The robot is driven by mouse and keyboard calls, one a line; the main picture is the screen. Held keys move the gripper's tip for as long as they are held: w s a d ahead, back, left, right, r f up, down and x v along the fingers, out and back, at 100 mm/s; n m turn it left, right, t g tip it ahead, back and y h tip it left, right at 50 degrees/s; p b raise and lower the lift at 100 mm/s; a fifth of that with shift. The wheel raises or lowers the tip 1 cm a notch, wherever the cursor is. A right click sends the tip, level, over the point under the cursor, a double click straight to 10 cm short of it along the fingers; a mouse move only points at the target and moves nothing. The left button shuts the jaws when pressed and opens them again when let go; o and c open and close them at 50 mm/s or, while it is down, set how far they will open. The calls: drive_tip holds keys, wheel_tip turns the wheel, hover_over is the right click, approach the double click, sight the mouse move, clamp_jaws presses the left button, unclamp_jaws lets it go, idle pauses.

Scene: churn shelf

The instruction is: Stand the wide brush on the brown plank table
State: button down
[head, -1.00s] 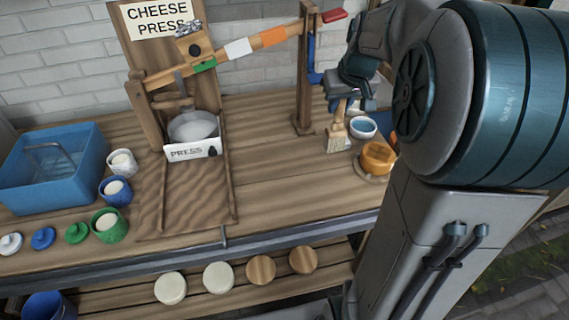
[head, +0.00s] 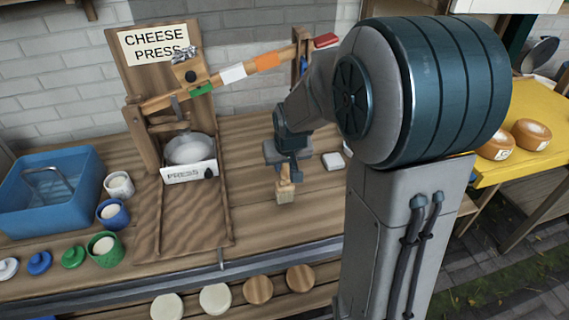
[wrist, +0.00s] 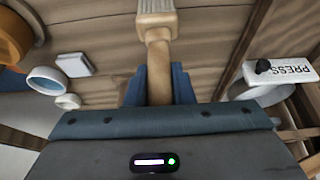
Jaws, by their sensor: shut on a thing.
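The wide brush (head: 285,196) has a light wooden handle and a pale, broad head. My gripper (head: 286,177) is shut on its handle, and the head points down over the brown plank table (head: 315,212). In the head view I cannot tell whether the bristles touch the planks. In the wrist view the brush handle (wrist: 159,70) runs out from between the blue fingers of my gripper (wrist: 158,92), with the broad head at the top edge.
The cheese press with its white PRESS box (head: 190,172) stands left of the brush. A blue tub (head: 50,190) and small cups are farther left. In the wrist view, a blue-lined bowl (wrist: 48,80), an orange bowl (wrist: 12,38) and a white block (wrist: 75,64) show. Planks around the brush are clear.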

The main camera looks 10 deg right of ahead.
drive_tip(key=shift+f, duration=0.35)
drive_tip(key=shift+f, duration=0.2)
drive_tip(key=c, duration=1.3)
unclamp_jaws()
drive_tip(key=shift+o, duration=0.2)
drive_tip(key=shift+r, duration=0.1)
